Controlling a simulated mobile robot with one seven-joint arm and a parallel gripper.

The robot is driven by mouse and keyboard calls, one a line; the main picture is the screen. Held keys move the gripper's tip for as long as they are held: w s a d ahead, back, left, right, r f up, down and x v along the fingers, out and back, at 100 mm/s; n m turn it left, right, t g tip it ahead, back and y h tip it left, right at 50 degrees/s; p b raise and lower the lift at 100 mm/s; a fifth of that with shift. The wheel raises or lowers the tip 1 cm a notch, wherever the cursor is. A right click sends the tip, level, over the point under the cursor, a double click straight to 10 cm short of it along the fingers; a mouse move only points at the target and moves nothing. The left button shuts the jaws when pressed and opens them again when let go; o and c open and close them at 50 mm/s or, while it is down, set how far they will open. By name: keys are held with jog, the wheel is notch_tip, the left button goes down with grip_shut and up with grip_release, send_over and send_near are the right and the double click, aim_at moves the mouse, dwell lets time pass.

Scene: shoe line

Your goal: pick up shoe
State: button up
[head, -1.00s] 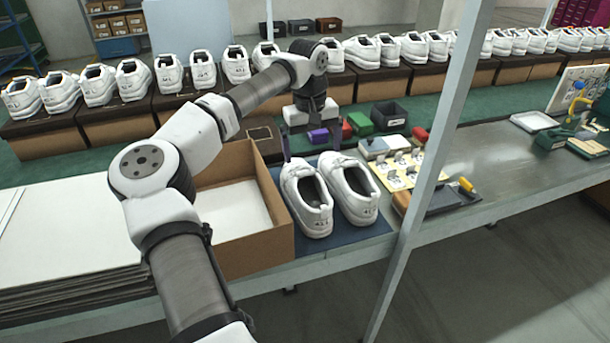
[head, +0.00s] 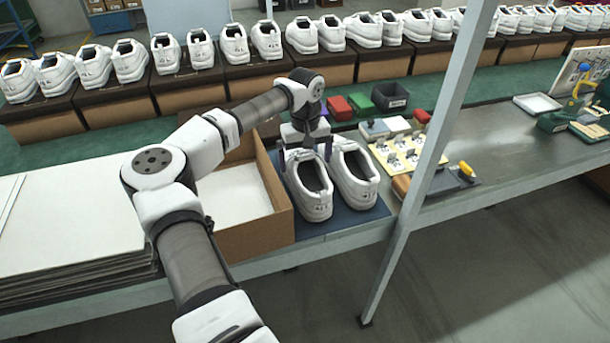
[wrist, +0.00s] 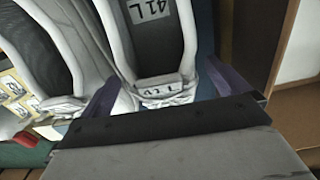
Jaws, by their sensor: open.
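Two white shoes stand side by side on a dark blue mat (head: 340,225), heels toward me. The left shoe (head: 310,205) fills the middle of the wrist view (wrist: 125,55), with a "41 L" label on its insole. The right shoe (head: 360,190) stands close beside it and shows at the left of the wrist view (wrist: 55,65). My gripper (head: 305,154) is open above the tongue end of the left shoe. Its two purple fingers stand one on each side of that shoe. Whether they touch it, I cannot tell.
An open cardboard box (head: 262,238) with white lining stands just left of the shoes. Right of them lie a yellow card with small parts (head: 408,153) and a dark tray (head: 440,183). A metal post (head: 425,145) rises in front. Shoes on boxes line the back.

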aim_at(306, 179)
jog(key=shift+f+p, duration=0.3)
jog(key=shift+f, duration=1.35)
jog(key=shift+c, duration=0.3)
jog(key=c, duration=1)
jog(key=shift+r, duration=0.1)
